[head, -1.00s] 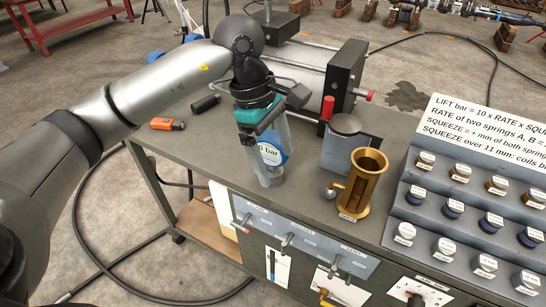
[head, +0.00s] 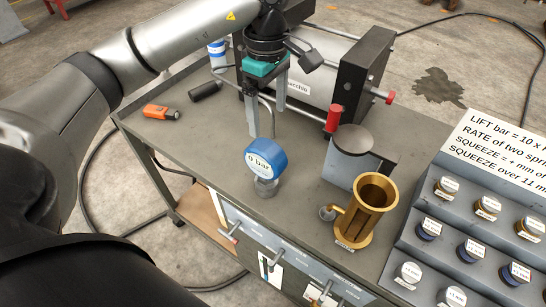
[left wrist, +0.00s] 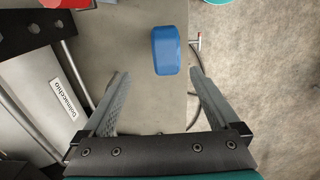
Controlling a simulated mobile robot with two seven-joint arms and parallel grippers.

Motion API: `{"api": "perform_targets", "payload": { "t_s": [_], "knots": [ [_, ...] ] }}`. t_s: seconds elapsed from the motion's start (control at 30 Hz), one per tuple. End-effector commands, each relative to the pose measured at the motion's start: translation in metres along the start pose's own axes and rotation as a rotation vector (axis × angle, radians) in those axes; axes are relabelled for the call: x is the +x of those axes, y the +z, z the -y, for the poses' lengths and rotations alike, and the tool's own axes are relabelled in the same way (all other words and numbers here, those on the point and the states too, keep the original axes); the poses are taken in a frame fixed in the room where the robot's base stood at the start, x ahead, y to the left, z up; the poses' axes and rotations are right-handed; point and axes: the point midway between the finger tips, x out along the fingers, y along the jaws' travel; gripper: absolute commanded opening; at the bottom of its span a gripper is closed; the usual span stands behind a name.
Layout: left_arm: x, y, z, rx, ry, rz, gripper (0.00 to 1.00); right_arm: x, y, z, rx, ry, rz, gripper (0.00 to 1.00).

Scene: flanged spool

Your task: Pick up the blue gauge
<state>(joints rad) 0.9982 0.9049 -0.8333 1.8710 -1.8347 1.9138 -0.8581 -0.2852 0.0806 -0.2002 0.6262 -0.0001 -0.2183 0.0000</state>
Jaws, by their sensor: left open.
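The blue gauge (head: 266,158) has a round blue body with a white face reading "0 bar". It stands upright on a small grey fitting (head: 265,187) near the front edge of the grey bench top. My left gripper (head: 267,121) is open and empty, its fingers pointing down, behind and above the gauge in the head view. In the left wrist view the gauge (left wrist: 171,50) shows from above, beyond and roughly between the open fingertips (left wrist: 158,74), not touched. My right gripper is not in view.
A brass cylinder (head: 367,211) and a grey block with a round top (head: 350,155) stand to the right. A labelled rack (head: 470,225) of knobs is farther right. A large press-like machine (head: 310,70) stands behind. An orange tool (head: 161,112) lies at the left.

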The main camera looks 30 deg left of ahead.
Motion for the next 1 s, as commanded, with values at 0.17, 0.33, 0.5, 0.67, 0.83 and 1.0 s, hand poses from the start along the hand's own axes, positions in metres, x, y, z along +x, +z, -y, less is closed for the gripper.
{"api": "perform_targets", "payload": {
  "t_s": [0.17,0.33,0.5,0.67,0.83,1.0],
  "knots": [
    [0.038,0.0,0.002,-0.002,-0.008,0.0,0.95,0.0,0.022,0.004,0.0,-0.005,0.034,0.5],
    [0.072,0.0,0.002,0.0,-0.006,-0.001,0.95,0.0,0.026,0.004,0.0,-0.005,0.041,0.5],
    [0.089,0.0,0.002,0.0,-0.003,0.0,0.95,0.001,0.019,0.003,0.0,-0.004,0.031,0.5],
    [0.099,-0.001,0.003,0.0,-0.004,-0.001,0.95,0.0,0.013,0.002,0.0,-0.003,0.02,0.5],
    [0.123,-0.001,0.009,-0.001,-0.006,0.0,0.95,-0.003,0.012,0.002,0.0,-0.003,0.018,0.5],
    [0.142,-0.001,0.008,0.0,-0.003,-0.001,0.95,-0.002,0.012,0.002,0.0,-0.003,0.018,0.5]
  ]
}}
